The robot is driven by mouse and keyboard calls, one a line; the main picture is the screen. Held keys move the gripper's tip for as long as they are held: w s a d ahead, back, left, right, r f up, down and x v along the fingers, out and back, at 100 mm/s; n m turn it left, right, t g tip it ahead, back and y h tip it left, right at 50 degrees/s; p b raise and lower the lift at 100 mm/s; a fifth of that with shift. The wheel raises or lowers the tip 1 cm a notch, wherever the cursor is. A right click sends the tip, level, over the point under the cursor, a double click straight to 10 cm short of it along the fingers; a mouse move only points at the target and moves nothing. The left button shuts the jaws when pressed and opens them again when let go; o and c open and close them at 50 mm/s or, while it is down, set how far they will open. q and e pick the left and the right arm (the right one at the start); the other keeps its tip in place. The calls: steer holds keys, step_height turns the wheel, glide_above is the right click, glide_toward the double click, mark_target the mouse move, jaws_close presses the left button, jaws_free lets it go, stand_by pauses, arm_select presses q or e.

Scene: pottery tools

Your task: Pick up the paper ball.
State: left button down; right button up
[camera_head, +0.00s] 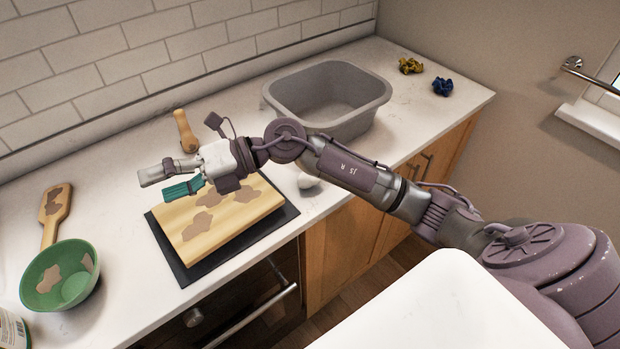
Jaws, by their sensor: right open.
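Two crumpled balls lie on the far right of the worktop in the head view, one yellow (410,66) and one dark blue (442,87). They look like crumpled paper, but I cannot tell which is the paper ball. My right gripper (162,185) is open over the left part of the wooden board, pointing left, well away from the crumpled balls. My left gripper is not in view.
A grey basin (375,108) stands behind my right arm, left of the crumpled balls. A wooden board (245,215) lies on a dark mat (192,272). A green bowl (34,273), wooden paddle (54,205) and wooden-handled thing (185,130) are at left. The wall runs behind.

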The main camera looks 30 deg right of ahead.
steer(key=w+d+f+n+g+h, duration=0.2)
steer(key=d+f+h, duration=0.4)
steer(key=d+h, duration=0.15)
steer(key=m+g+h, duration=0.1)
steer(key=m+h, duration=0.1)
steer(key=h, duration=0.7)
glide_above(310, 179)
steer(key=w, duration=0.2)
steer(key=f, duration=0.2)
steer(key=f+p, duration=0.1)
steer(key=f, duration=0.2)
steer(key=f+p, duration=0.1)
steer(key=f, duration=0.1)
steer(key=shift+s+d+f, duration=0.1)
steer(key=shift+d+f, duration=0.15)
steer(key=shift+f, duration=0.1)
steer(key=f+p, duration=0.1)
steer(key=f, duration=0.2)
steer(key=f+p, duration=0.1)
steer(key=f, duration=0.1)
steer(key=shift+s+d+p, duration=0.25)
steer(key=shift+d+p, duration=0.05)
steer(key=shift+f, duration=0.2)
steer(key=c, duration=0.9)
